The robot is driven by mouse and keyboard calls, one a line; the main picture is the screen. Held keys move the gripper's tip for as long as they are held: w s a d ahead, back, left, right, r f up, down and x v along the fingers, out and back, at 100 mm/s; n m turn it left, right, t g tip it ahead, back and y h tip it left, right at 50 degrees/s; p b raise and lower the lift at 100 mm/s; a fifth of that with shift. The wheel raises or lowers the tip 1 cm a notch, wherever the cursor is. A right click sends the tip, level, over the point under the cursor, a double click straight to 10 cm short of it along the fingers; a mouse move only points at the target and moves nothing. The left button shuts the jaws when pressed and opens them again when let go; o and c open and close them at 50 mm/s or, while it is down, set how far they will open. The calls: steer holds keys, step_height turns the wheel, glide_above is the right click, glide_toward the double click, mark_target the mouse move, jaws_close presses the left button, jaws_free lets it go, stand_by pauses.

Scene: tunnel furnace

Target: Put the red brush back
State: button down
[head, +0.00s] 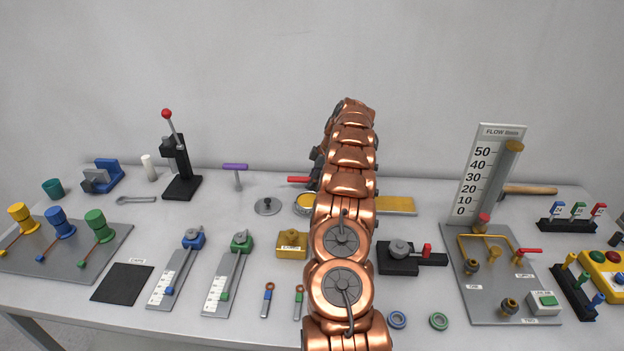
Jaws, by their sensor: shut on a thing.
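The red brush (298,180) shows only as a short red handle, lying about level, left of my arm near the back of the table. Its other end is hidden behind my arm. My gripper (317,168) shows as a small dark part at the arm's left edge, at the right end of the red handle. It is shut on the red brush; its fingertips are mostly hidden. A round can with yellow inside (304,204) stands just below the handle in the picture, partly covered by my arm. A yellow board (396,205) lies right of my arm.
Left of the can are a grey disc with a knob (267,206) and a purple-handled tool (236,172). A yellow block (291,246) and a black fixture (405,258) flank my arm. A tall flow gauge (485,175) stands at the right.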

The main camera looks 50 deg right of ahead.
steer(key=shift+f+b, duration=0.2)
steer(key=shift+b, duration=0.1)
steer(key=c, duration=0.9)
jaws_free()
steer(key=shift+r, duration=0.15)
steer(key=shift+r+p, duration=0.15)
steer(key=shift+p, duration=0.25)
steer(key=shift+d+r+b, duration=0.15)
steer(key=shift+b, duration=0.2)
steer(key=shift+b+v, duration=0.8)
steer(key=shift+v, duration=2.4)
steer(key=p+v, duration=0.4)
steer(key=v, duration=0.1)
